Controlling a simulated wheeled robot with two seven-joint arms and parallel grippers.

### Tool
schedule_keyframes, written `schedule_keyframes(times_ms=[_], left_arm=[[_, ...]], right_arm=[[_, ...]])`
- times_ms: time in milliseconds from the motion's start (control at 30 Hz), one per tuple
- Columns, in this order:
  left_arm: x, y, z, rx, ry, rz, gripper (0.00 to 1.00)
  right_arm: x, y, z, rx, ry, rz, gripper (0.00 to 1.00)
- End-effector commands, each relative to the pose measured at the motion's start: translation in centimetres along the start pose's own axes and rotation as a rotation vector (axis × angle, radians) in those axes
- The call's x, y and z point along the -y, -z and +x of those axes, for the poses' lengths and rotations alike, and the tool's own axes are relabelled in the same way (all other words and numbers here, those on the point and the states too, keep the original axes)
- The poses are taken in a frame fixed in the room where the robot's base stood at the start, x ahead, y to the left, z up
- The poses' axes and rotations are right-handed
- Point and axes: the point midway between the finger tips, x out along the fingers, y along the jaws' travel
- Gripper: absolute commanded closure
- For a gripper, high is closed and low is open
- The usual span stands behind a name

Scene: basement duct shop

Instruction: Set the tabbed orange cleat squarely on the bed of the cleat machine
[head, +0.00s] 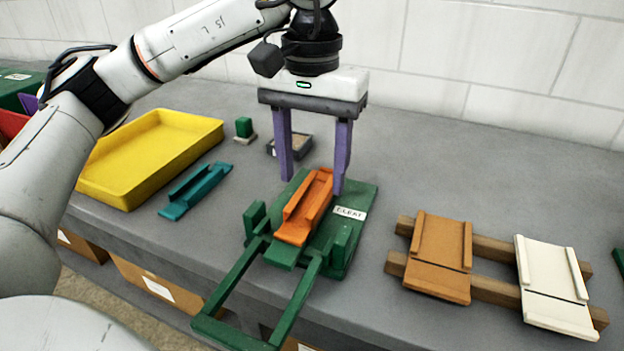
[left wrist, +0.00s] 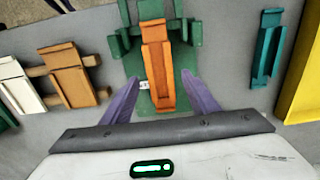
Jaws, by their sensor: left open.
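The tabbed orange cleat (head: 306,208) lies on the green bed of the cleat machine (head: 345,232), roughly lengthwise along it. In the left wrist view the cleat (left wrist: 157,72) lies near the middle of the green bed (left wrist: 141,101), between upright green side blocks. I cannot tell whether it is exactly square or fully flat. My left gripper (head: 312,184) is open over the far end of the cleat. Its two purple fingers also show in the left wrist view (left wrist: 160,77), one on each side of the cleat, apart from it. My right gripper is not in view.
A teal channel piece (head: 195,190) and a yellow tray (head: 165,150) lie left of the machine. A small green block (head: 243,128) and a small dark box (head: 292,146) stand behind. Brown (head: 440,255) and cream (head: 553,285) panels rest on wooden rails at right. The machine's green handle frame (head: 240,337) overhangs the front edge.

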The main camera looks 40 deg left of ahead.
Motion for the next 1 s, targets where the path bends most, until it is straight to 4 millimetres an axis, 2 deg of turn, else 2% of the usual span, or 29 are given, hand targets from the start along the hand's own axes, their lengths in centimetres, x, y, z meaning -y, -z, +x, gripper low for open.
schedule_keyframes(times_ms=[33, 200, 400, 567, 1000], left_arm=[[-0.1, 0.1, -1.5, -0.003, -0.002, 0.0, 0.46], [0.0, 0.1, -5.6, -0.005, 0.0, -0.001, 0.46], [0.0, 0.0, -8.4, -0.002, 0.0, 0.0, 0.46], [0.0, 0.0, -9.2, 0.0, 0.001, 0.0, 0.46], [0.0, 0.0, -9.1, 0.001, 0.001, 0.0, 0.46]], right_arm=[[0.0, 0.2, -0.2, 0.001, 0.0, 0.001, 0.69], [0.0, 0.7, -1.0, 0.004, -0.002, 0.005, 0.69], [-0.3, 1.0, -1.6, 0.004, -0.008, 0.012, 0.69], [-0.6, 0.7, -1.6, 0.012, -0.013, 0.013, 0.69], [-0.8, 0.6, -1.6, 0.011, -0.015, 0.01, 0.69]])
